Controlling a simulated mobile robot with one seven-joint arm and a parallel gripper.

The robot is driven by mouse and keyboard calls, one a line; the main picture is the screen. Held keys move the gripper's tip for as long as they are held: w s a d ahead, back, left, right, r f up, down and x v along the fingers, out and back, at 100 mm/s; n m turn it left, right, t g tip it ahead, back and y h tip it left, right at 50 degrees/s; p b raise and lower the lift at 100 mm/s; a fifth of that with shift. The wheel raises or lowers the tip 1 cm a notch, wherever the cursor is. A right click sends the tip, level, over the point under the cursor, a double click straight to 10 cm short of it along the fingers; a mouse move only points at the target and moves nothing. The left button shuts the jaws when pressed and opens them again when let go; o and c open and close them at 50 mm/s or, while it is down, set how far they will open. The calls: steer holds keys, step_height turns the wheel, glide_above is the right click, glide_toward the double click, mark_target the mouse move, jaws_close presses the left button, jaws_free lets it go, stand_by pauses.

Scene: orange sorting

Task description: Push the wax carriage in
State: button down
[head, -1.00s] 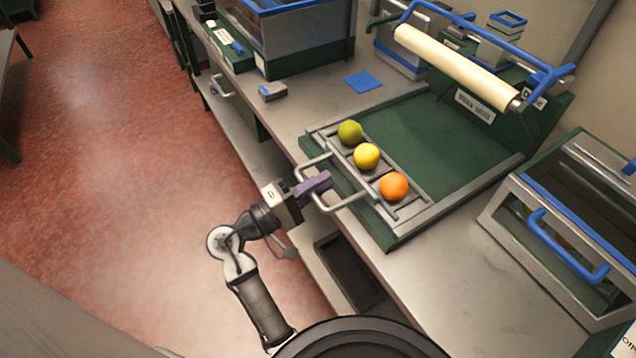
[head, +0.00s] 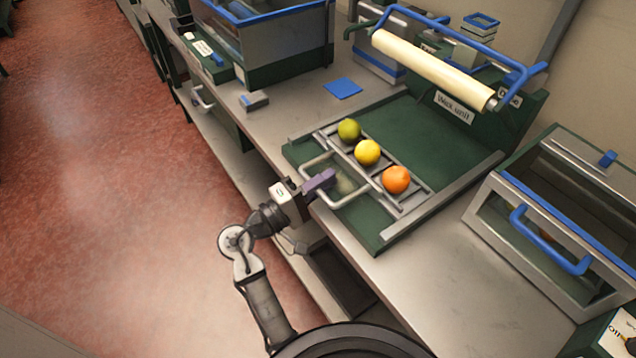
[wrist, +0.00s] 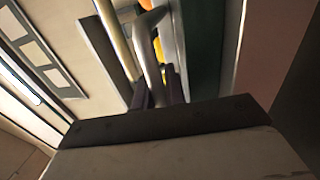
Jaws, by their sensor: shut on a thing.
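The wax carriage (head: 404,204) is a grey metal tray with a U-shaped handle (head: 350,198) on its near side. It sits on the green bed (head: 440,135) of the wax unit, between side rails. A green fruit (head: 349,130), a yellow fruit (head: 367,152) and an orange (head: 396,179) lie in it in a row. My gripper (head: 322,181) is shut on the carriage handle. In the wrist view the handle bar (wrist: 148,60) runs between the dark fingers, with a bit of orange fruit behind it.
A cream roller (head: 430,68) with a blue frame stands over the back of the bed. A glass-sided box with a blue handle (head: 545,240) is at right. A blue square (head: 343,88) and a small grey block (head: 254,102) lie on the counter. The green bed behind the fruit is clear.

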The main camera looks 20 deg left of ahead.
steer(key=c, duration=1.5)
jaws_free()
steer(key=shift+o, duration=0.2)
steer(key=shift+s+a+f, duration=0.1)
steer(key=shift+s, duration=0.05)
